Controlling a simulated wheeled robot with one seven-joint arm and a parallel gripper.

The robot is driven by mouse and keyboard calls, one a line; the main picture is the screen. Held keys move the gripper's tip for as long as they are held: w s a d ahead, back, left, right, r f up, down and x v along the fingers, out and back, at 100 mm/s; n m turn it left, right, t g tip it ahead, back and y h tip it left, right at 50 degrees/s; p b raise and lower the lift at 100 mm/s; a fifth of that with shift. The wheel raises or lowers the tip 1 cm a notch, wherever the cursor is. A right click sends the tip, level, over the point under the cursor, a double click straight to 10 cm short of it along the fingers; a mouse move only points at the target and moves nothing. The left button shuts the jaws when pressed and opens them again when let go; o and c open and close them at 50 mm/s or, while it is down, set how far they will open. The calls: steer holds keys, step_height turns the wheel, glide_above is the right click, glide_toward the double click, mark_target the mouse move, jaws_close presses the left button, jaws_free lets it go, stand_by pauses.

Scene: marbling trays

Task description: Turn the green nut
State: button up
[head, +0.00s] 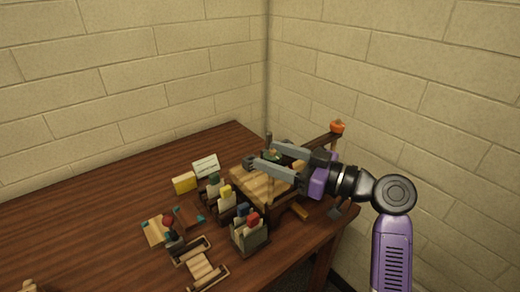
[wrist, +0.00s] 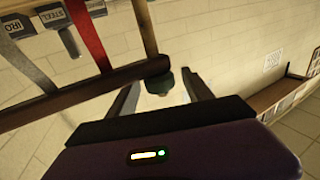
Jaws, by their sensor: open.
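The green nut (head: 273,153) shows in the head view as a small green patch by my gripper's fingers, partly hidden by them. In the wrist view a dark, greenish nut-like piece (wrist: 158,84) sits at the end of a wooden rod, between the fingertips. My gripper (head: 264,153) is open, its fingers spread over the back of the wooden frame. In the wrist view my gripper (wrist: 159,84) has one finger on each side of the dark piece. I cannot tell whether either finger touches it.
A pale wooden bed (head: 258,184) lies below my arm. Several holders with coloured tops stand left of it, near a yellow block (head: 184,183) and a white card (head: 206,166). An orange knob (head: 337,127) tops a post at right. A wooden beam (wrist: 80,95) crosses the wrist view.

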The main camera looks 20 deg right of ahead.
steer(key=shift+x, duration=1.8)
steer(key=shift+s, duration=0.1)
jaws_close()
